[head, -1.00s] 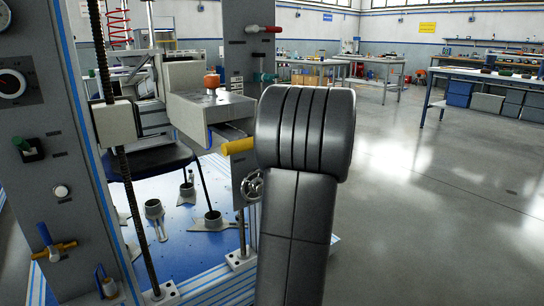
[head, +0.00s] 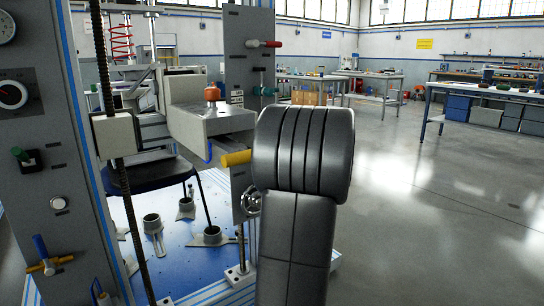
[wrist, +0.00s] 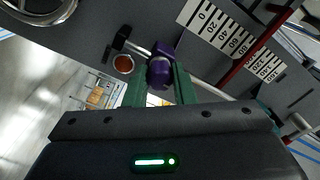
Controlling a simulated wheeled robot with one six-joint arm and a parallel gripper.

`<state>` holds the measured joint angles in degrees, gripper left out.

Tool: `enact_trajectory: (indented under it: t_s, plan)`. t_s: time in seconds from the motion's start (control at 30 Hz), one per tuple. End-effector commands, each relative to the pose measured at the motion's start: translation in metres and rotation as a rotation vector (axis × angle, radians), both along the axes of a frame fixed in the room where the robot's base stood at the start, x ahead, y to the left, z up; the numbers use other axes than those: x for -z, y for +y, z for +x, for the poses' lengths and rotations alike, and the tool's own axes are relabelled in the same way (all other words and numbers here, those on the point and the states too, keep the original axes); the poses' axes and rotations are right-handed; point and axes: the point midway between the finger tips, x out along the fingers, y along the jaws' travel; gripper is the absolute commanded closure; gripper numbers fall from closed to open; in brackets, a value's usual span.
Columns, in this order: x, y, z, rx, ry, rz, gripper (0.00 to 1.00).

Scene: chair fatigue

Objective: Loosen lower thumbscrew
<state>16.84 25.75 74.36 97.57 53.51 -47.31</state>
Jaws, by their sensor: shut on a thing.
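A purple thumbscrew (wrist: 160,73) with a pale grey collar shows in the wrist view, in front of a dark grey panel (wrist: 85,35). My gripper (wrist: 160,78) has two green fingers, one on each side of the thumbscrew, and is shut on it. A black-ended metal rod (wrist: 138,48) meets the thumbscrew from the upper left. A reddish-brown round part (wrist: 123,64) sits just left of it. In the head view my dark arm hides the gripper and the thumbscrew.
A white number scale (wrist: 215,28) and a dark red bar (wrist: 262,38) lie right of the thumbscrew. In the head view, a test rig holds a dark chair seat (head: 150,173), an orange knob (head: 211,93) and a yellow handle (head: 236,158). The floor (head: 430,220) on the right is clear.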

Motion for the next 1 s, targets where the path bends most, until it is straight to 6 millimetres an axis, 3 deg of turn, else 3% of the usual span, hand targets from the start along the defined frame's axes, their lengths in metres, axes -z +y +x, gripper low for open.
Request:
enact_trajectory:
  t_s: [0.17,0.2,0.3,0.67,1.0]
  plan:
    - [0.0,0.001,0.0,-0.001,0.0,0.0,1.0]
    - [0.0,0.0,0.0,-0.001,0.0,0.0,0.69]
    - [0.0,0.0,0.0,-0.001,0.001,0.0,0.55]
    - [0.0,-0.004,-0.005,0.001,0.002,0.001,0.55]
    - [-0.003,-0.046,-0.061,0.005,0.002,0.002,0.55]
